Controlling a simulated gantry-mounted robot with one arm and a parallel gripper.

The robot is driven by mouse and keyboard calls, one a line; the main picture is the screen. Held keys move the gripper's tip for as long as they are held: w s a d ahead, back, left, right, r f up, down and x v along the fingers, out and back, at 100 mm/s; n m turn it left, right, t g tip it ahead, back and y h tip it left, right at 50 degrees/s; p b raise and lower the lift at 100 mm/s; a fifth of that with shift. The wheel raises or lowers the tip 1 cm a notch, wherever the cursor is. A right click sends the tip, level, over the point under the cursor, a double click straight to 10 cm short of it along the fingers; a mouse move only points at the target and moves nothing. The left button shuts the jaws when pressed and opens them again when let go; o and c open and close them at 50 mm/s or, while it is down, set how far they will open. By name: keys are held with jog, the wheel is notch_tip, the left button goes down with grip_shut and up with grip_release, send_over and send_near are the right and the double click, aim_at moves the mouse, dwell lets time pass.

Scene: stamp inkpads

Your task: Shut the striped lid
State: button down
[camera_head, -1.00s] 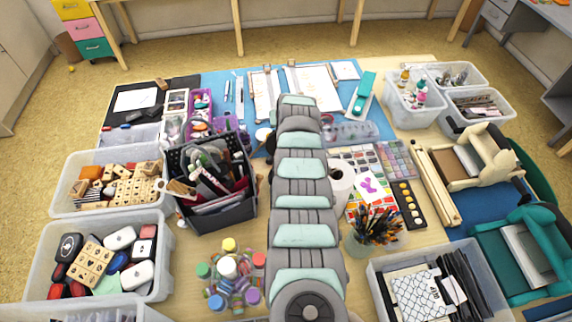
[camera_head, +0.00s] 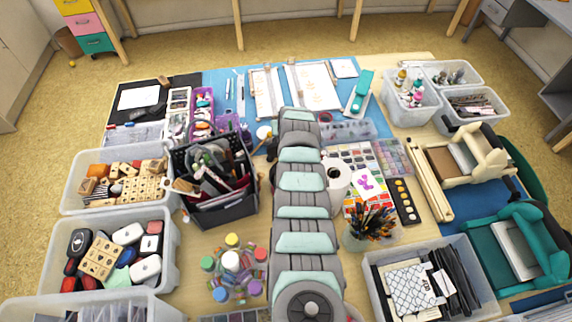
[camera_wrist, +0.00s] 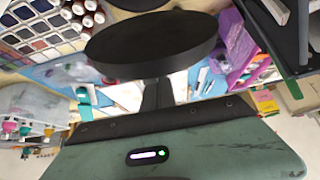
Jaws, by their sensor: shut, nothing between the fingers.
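I cannot pick out a striped lid with certainty in either view. A small striped piece (camera_head: 116,188) shows among wooden stamps in a clear bin at the left, but I cannot tell that it is a lid. My gripper (camera_wrist: 158,92) shows as a dark stem in the wrist view, shut and empty, above its grey-green housing. A broad black oval shape (camera_wrist: 152,45) sits in line with it; I cannot tell what it is. In the head view my arm hides the table's middle, and the gripper itself is hidden.
A bin (camera_head: 166,278) of inkpads and stamps stands at front left. A dark caddy (camera_head: 222,214) of tools is left of my arm, behind loose bottles (camera_head: 231,261). A white roll (camera_head: 338,172), brush pot (camera_head: 368,241) and paint palettes (camera_head: 393,157) crowd the right. Free table is scarce.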

jog(key=shift+s+r+p, duration=0.1)
jog(key=shift+s+p, duration=0.1)
jog(key=shift+p, duration=0.2)
jog(key=shift+s+d+p, duration=0.1)
jog(key=shift+s+p, duration=0.35)
jog(key=shift+p, duration=0.4)
jog(key=shift+s+p, duration=0.2)
jog(key=shift+p, duration=0.2)
jog(key=shift+s+d+f+p, duration=0.1)
jog(key=shift+s+f+p, duration=0.1)
jog(key=shift+s+p, duration=0.5)
jog(key=shift+s+d+f+p, duration=0.1)
jog(key=shift+s+f+p, duration=0.05)
jog(key=shift+s+p, duration=0.5)
jog(key=shift+s+d+f+p, duration=0.1)
jog(key=shift+s+f+p, duration=0.1)
jog(key=shift+s+p, duration=0.45)
jog(key=shift+w+r+p, duration=0.15)
jog(key=shift+r+p, duration=1.75)
jog(key=shift+r, duration=2.15)
